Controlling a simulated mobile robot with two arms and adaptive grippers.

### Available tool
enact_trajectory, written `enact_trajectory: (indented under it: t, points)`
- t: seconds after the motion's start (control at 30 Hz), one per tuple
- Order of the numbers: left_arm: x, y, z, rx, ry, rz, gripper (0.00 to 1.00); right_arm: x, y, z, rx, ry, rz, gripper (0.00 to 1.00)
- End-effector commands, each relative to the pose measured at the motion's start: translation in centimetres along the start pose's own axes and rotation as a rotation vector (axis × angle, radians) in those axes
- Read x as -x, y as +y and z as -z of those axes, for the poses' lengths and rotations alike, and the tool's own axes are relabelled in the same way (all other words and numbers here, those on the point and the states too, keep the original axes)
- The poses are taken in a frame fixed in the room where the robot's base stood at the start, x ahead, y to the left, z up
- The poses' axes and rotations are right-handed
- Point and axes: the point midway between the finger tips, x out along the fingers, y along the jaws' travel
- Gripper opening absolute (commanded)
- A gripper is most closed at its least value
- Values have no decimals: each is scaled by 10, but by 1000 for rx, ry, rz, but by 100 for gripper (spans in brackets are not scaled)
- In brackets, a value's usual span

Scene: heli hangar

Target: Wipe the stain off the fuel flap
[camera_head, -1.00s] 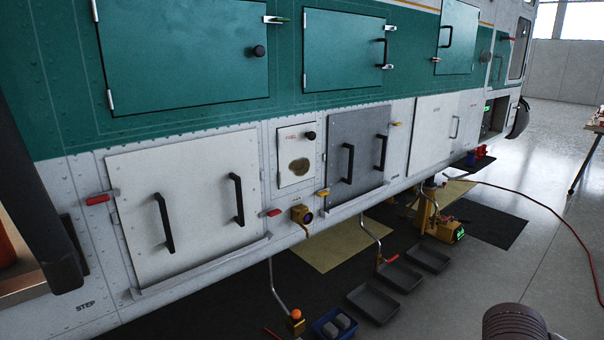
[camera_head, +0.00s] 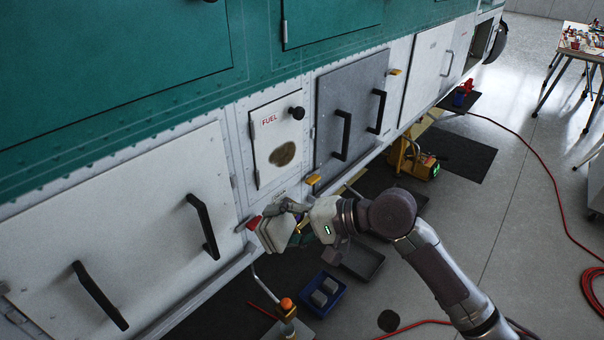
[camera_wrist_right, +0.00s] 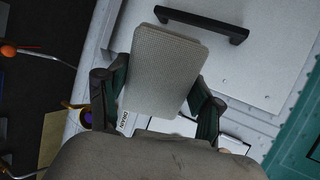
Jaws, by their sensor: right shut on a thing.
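The white fuel flap (camera_head: 270,126), marked FUEL, is closed on the helicopter's side, with a black knob at its upper right. A brown stain (camera_head: 283,154) shows on its lower part. My right gripper (camera_head: 288,216) is below the flap, apart from it. It is shut on a light grey wiping pad (camera_head: 272,236). In the right wrist view the pad (camera_wrist_right: 167,72) sits between the two dark fingers, its broad face showing. Its contact with the panel behind cannot be told. My left gripper is not in view.
Black handles (camera_head: 203,226) stick out from the white panel left of the flap, and more from the grey panel (camera_head: 350,95) on its right. A blue bin (camera_head: 322,295) with grey blocks stands below. A red hose (camera_head: 545,180) crosses the floor.

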Motion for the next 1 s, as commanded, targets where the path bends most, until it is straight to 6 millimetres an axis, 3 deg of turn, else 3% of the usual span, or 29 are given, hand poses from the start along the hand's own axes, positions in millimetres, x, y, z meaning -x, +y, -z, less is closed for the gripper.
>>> enact_trajectory:
  t: [0.1,0.33,0.53,1.0]
  points:
    - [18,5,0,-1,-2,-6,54,4,-24,29,-68,143,218,38]
    - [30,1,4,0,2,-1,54,21,-26,77,-94,366,428,38]
    - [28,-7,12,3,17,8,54,19,-27,87,-90,405,458,38]
    - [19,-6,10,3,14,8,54,-18,-45,104,-91,401,456,38]
